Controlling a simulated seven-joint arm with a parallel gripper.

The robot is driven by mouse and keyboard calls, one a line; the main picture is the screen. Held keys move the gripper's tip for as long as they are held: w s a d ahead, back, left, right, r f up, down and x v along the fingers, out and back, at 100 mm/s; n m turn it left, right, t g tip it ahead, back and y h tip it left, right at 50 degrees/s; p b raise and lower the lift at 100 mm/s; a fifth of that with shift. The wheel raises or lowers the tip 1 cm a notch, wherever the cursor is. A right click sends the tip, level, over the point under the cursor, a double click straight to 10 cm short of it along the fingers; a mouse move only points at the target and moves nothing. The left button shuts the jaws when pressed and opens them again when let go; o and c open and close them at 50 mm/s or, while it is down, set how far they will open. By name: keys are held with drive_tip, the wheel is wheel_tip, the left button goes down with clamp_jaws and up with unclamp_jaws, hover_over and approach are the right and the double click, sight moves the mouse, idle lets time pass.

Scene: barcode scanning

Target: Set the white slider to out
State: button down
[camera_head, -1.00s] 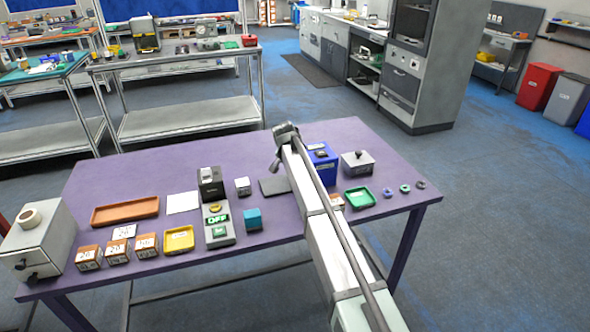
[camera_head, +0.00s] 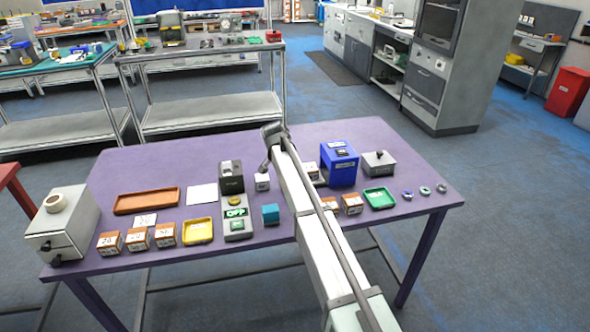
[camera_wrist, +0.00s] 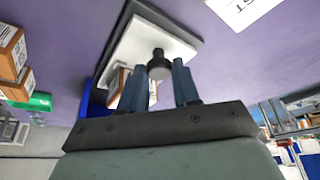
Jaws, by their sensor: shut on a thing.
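In the wrist view, a white plate-like slider (camera_wrist: 135,42) with a round black knob (camera_wrist: 160,66) lies along a dark base (camera_wrist: 185,18). My gripper (camera_wrist: 168,76) has its blue-grey fingers on either side of the knob and is shut on it. In the head view, my gripper (camera_head: 265,166) is at the middle of the purple table, just above a small white block (camera_head: 262,182) that appears to be the slider. My arm hides the area to the right of the block. Any position marks on the slider are not readable.
A device with a green OFF display (camera_head: 236,212) and a teal cube (camera_head: 270,214) stand nearby on the table (camera_head: 110,185). A blue box (camera_head: 340,166) and a grey knobbed box (camera_head: 378,162) stand right of my arm. A white paper (camera_head: 203,194) lies to the left.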

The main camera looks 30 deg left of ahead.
drive_tip(key=shift+s+a, duration=0.25)
drive_tip(key=c, duration=1.1)
unclamp_jaws()
drive_tip(key=shift+w, duration=0.1)
drive_tip(key=shift+d+r, duration=0.1)
drive_tip(key=shift+r, duration=0.15)
drive_tip(key=v, duration=1.3)
drive_tip(key=shift+r, duration=0.1)
